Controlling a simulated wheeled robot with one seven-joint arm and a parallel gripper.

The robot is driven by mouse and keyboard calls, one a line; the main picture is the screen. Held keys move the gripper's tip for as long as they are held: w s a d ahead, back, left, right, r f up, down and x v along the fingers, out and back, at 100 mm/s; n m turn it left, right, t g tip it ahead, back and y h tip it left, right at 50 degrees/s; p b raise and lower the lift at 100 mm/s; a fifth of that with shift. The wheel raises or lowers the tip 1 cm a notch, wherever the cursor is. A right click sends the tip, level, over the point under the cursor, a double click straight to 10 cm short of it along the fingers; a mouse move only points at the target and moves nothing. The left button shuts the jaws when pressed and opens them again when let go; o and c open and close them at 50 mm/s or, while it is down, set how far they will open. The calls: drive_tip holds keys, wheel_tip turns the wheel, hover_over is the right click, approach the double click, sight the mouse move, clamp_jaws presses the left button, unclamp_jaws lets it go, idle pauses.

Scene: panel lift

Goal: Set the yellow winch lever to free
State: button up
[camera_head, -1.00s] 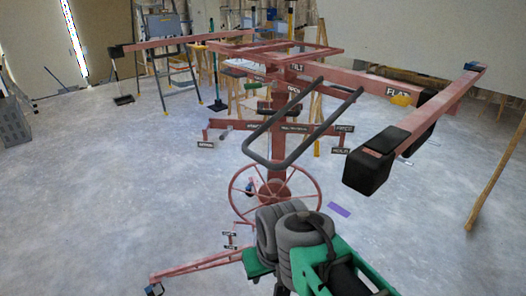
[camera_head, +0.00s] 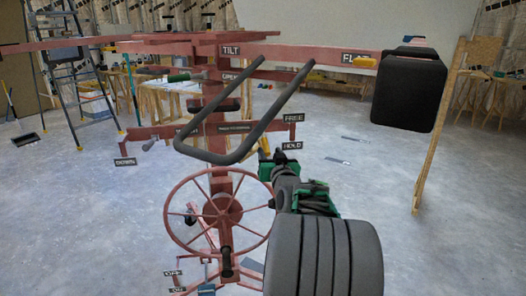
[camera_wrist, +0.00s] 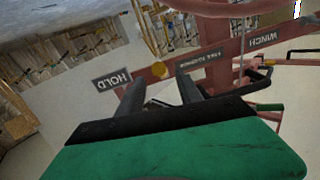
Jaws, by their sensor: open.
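The yellow winch lever (camera_head: 264,144) shows in the head view just left of the HOLD label (camera_head: 292,146). The FREE label (camera_head: 293,118) is above that. In the wrist view a round yellow end (camera_wrist: 158,69) of the lever is next to the HOLD label (camera_wrist: 112,79), just beyond my fingertips. My gripper (camera_wrist: 163,88) is open, with its two dark fingers pointing at the yellow end and a gap between them. Contact cannot be told. In the head view my wrist partly hides the lever.
The red lift frame has a spoked wheel (camera_head: 218,212) below and a dark bent handle (camera_head: 215,157) close to my arm on the left. A red beam with a black end block (camera_head: 410,92) crosses at upper right. A wooden prop (camera_head: 438,125) stands right. Floor at right is clear.

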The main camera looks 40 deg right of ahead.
sight(268, 150)
drive_tip(key=x, duration=0.5)
drive_tip(key=shift+w, duration=0.2)
clamp_jaws()
idle(0.7)
idle(0.4)
